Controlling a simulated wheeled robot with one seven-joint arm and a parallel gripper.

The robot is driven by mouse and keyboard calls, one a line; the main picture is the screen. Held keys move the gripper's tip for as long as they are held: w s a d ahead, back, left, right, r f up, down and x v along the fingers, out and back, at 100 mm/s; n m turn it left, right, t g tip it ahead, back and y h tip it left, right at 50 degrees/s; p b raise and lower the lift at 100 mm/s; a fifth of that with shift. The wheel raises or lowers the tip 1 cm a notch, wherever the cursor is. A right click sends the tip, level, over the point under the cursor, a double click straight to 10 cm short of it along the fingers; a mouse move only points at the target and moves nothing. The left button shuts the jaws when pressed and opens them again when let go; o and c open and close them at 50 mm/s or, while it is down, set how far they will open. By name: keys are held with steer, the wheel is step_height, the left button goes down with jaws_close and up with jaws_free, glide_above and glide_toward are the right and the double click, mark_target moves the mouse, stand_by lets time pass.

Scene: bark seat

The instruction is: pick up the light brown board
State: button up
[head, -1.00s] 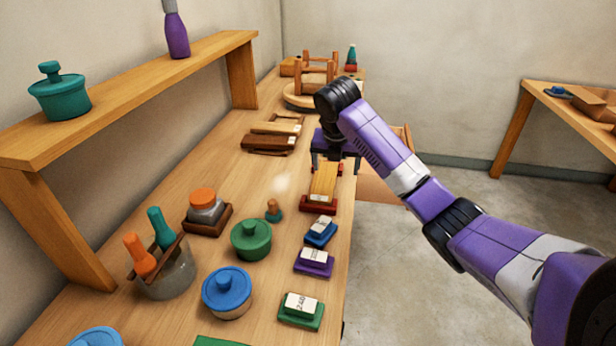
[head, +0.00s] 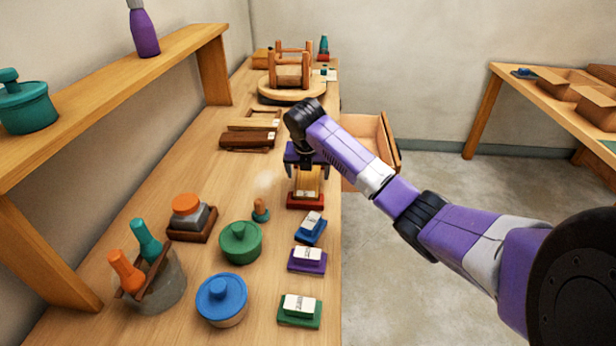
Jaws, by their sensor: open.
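A light brown board (head: 308,184) lies on a red base (head: 305,202) near the right edge of the long table. My gripper (head: 307,172) is open and points down over the board's far part, one finger showing on each side of it. The gripper hides that part of the board, and I cannot tell whether the fingers touch it. Another pale board (head: 252,124) lies farther back, beside a dark brown one (head: 247,141).
Blue (head: 311,228), purple (head: 307,260) and green (head: 299,310) labelled blocks stand nearer along the right edge. A green lidded pot (head: 240,243) and a small orange-topped peg (head: 261,210) are to the left. An open carton (head: 365,150) is beyond the table edge.

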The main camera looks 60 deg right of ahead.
steer(key=c, duration=1.6)
steer(key=shift+c, duration=0.3)
steer(key=shift+r, duration=0.1)
